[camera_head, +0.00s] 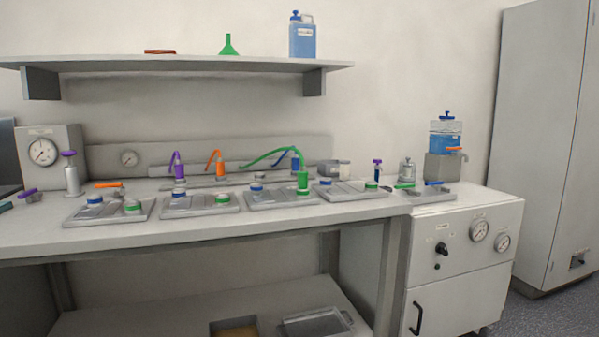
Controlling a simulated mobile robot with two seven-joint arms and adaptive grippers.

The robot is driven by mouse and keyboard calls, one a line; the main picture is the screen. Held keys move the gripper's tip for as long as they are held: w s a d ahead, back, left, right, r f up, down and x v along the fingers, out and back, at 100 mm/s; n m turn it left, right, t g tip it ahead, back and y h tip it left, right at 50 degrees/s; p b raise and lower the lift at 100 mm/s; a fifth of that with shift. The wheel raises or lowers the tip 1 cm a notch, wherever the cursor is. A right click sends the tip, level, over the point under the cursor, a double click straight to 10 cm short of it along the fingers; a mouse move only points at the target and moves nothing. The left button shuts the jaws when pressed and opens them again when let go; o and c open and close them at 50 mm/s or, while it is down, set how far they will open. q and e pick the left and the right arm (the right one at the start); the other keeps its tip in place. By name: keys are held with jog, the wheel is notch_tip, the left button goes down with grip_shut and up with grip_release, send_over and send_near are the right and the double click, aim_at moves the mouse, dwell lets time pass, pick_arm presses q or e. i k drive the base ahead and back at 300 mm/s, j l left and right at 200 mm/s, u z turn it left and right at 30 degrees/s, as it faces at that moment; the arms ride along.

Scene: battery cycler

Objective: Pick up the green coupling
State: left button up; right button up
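The green coupling (303,182) is a small upright cylinder with a green hose (265,155) arching from its top to the left. It stands at the right part of the third grey tray (285,200) from the left on the bench; whether it is seated on a port there I cannot tell. A blue coupling (295,165) stands just behind it, partly hidden by the green hose. Neither of my grippers is in view.
Purple (179,172) and orange (220,171) couplings stand to the left on the bench (200,232). Several trays with blue and green caps line it. A shelf (180,63) hangs above. A cabinet with gauges (460,255) adjoins at right. The bench's front strip is clear.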

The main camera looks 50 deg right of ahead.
aim_at(302, 175)
jog(key=z, duration=1)
